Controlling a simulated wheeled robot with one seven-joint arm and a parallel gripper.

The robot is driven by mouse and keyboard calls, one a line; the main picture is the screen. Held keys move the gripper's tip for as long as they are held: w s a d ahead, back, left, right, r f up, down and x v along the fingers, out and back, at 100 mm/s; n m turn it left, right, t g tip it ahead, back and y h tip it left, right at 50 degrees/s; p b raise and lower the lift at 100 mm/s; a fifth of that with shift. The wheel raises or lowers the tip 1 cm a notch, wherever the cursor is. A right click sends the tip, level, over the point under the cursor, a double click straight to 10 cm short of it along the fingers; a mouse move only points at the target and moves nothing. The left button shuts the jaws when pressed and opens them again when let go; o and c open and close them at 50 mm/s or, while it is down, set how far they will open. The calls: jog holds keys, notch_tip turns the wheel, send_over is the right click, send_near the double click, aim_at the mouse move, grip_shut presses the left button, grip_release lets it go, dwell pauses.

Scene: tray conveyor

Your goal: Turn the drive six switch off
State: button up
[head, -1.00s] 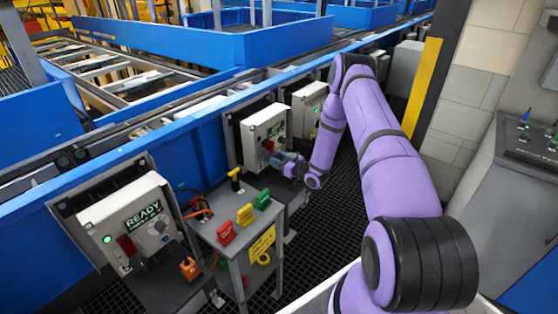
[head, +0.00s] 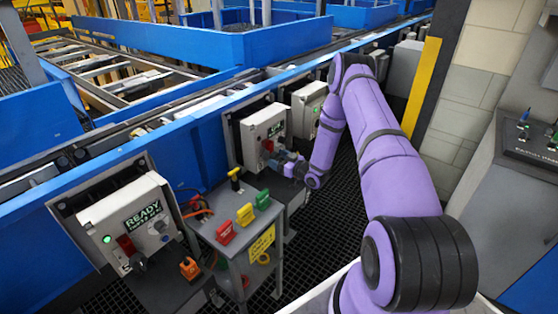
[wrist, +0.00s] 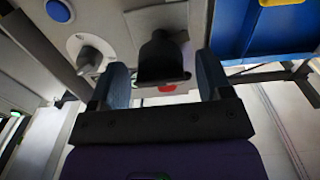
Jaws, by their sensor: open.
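The middle grey control box (head: 262,128) hangs on the blue conveyor side, with a small green display and a red part on its front. Its label is too small to read, so I cannot tell whether it is drive six. My gripper (head: 277,157) is right at the box's lower front. In the wrist view my open gripper (wrist: 164,80) has a black switch handle (wrist: 163,58) between its two fingers, with gaps on both sides. A red part (wrist: 167,88) shows behind the handle. A grey knob on a white round plate (wrist: 90,55) sits left of the fingers.
A nearer box (head: 130,222) reads READY with a green lamp. A small grey stand (head: 235,235) with red, yellow and green tags stands in front of the conveyor. Another box (head: 307,110) hangs farther along. A console (head: 520,150) is at right. Dark grating floor lies between.

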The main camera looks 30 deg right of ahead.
jog(key=v, duration=1)
jog(key=shift+s, duration=0.4)
jog(key=shift+d, duration=0.2)
jog(key=shift+r, duration=0.1)
